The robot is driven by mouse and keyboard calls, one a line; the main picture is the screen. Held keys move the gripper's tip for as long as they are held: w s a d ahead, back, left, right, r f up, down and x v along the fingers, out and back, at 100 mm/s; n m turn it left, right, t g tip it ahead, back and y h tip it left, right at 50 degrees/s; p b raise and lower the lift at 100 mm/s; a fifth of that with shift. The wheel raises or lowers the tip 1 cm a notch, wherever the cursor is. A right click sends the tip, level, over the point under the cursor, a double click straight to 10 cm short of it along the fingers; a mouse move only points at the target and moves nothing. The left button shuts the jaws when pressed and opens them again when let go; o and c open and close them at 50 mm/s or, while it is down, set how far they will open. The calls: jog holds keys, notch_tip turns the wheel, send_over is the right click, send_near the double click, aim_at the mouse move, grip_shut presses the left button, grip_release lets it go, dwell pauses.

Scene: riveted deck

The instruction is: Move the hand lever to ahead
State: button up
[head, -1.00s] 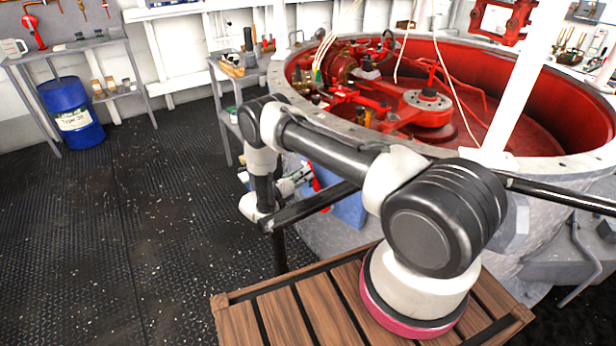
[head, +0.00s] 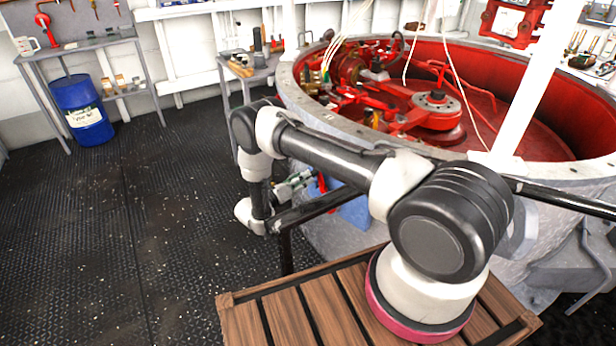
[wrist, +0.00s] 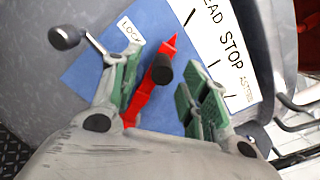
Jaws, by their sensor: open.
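The hand lever (wrist: 150,97) is a red arm with a dark grip (wrist: 162,69) on a blue plate (wrist: 90,68). In the wrist view, its red tip points up and right toward a white scale (wrist: 229,50) reading "EAD", "STOP" and a partly covered third word. Which mark it lines up with is unclear. My gripper (wrist: 162,78) is open, with green pads either side of the lever, apart from the grip. In the head view, my gripper (head: 300,180) is beside the red lever (head: 322,181) and blue plate (head: 355,212), small and partly behind my arm.
The big grey housing (head: 320,230) rises beside a slatted wooden platform (head: 290,315). The dark floor at left is clear up to a blue barrel (head: 82,110).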

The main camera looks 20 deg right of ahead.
jog(key=v, duration=0.7)
jog(key=shift+s+a, duration=0.15)
jog(key=shift+a, duration=0.2)
jog(key=s+d+m+g, duration=0.6)
jog(key=s+m+g, duration=0.15)
jog(key=s, duration=0.25)
jog(key=s+d+r+m+t+y, duration=0.1)
jog(key=s+r+m+y, duration=0.4)
jog(key=r, duration=1.1)
jog(key=s+d+r+m+t+y, duration=0.2)
jog(key=s+d+r+m+y, duration=0.2)
jog(key=s+r+m, duration=0.6)
jog(key=s+d+r+m+t+y, duration=0.1)
jog(key=s+r+m+y, duration=0.6)
jog(key=r, duration=1.4)
jog(key=s+d, duration=0.1)
jog(key=s, duration=0.4)
jog(key=shift+d+r+m, duration=0.3)
jog(key=shift+m, duration=0.05)
